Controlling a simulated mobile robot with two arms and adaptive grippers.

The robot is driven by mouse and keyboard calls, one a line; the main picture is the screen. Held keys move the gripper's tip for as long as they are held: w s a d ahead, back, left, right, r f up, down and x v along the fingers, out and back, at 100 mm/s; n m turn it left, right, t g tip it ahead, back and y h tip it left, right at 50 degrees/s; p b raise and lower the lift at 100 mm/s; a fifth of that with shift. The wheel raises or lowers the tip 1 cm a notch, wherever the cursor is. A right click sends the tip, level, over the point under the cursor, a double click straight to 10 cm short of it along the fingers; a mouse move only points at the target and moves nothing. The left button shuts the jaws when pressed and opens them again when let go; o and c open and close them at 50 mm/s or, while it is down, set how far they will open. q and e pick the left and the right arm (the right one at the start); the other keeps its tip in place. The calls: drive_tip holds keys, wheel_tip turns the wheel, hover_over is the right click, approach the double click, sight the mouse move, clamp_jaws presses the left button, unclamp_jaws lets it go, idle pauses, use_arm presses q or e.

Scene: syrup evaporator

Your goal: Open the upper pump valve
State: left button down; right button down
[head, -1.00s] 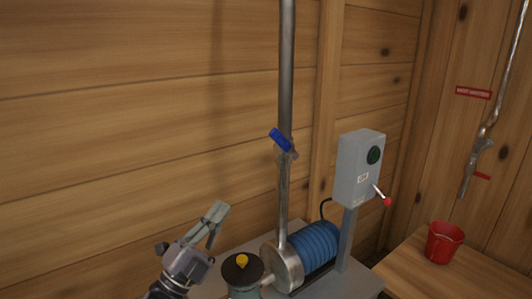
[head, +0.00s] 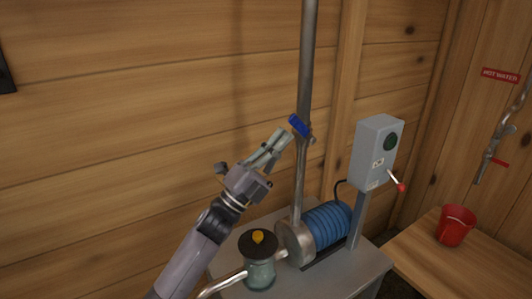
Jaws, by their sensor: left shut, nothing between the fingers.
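The upper pump valve has a blue handle (head: 300,126) on the vertical steel pipe (head: 306,65) above the pump. The handle sits tilted across the pipe, sloping down to the right. My left gripper (head: 283,137) is shut and empty, with its fingertips just to the left of and slightly below the blue handle. Whether the fingertips touch the handle cannot be told. My right gripper is not in view.
The blue-ribbed pump motor (head: 327,224) and a strainer jar with a black lid (head: 259,242) stand on a grey stand below. A grey switch box (head: 376,152) with a red-tipped lever is to the right. A red bucket (head: 455,226) stands on a wooden table (head: 440,268).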

use_arm(q)
drive_tip(key=shift+w+d+r, duration=0.3)
drive_tip(key=shift+d+r, duration=0.1)
